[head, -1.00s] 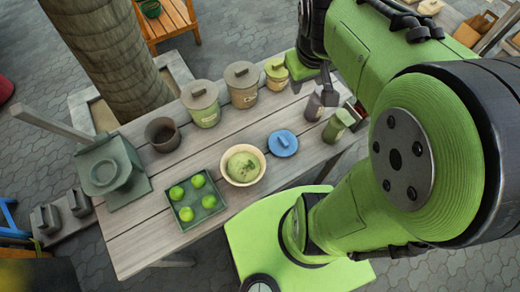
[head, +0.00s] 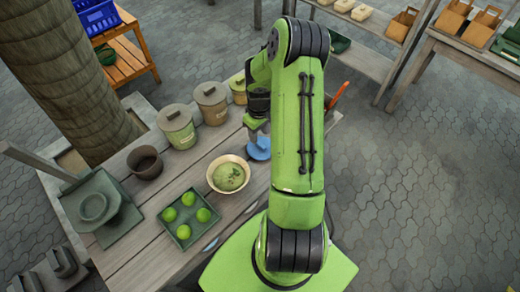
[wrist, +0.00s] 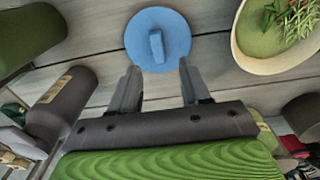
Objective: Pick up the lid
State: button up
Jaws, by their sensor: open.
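A round blue lid (head: 260,150) with a raised bar handle lies flat on the wooden table, right of a cream bowl. In the wrist view the whole lid (wrist: 175,38) shows just beyond my fingertips, with its handle in line with the gap between them. My gripper (wrist: 159,68) is open and empty, one finger on each side of that gap. In the head view my gripper and arm hide part of the lid. I cannot tell how far above the lid the fingers are.
The cream bowl (head: 229,175) with green contents stands close to the lid. Lidded canisters (head: 177,127) line the far side. A green tray (head: 184,237) with green fruit, a dark cup (head: 145,162) and a grey scale (head: 98,207) stand at left.

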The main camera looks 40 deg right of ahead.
aim_at(259, 143)
notch_tip(259, 143, down, 6)
jog(key=shift+w+d+r, duration=0.1)
jog(key=shift+r, duration=0.25)
grip_shut()
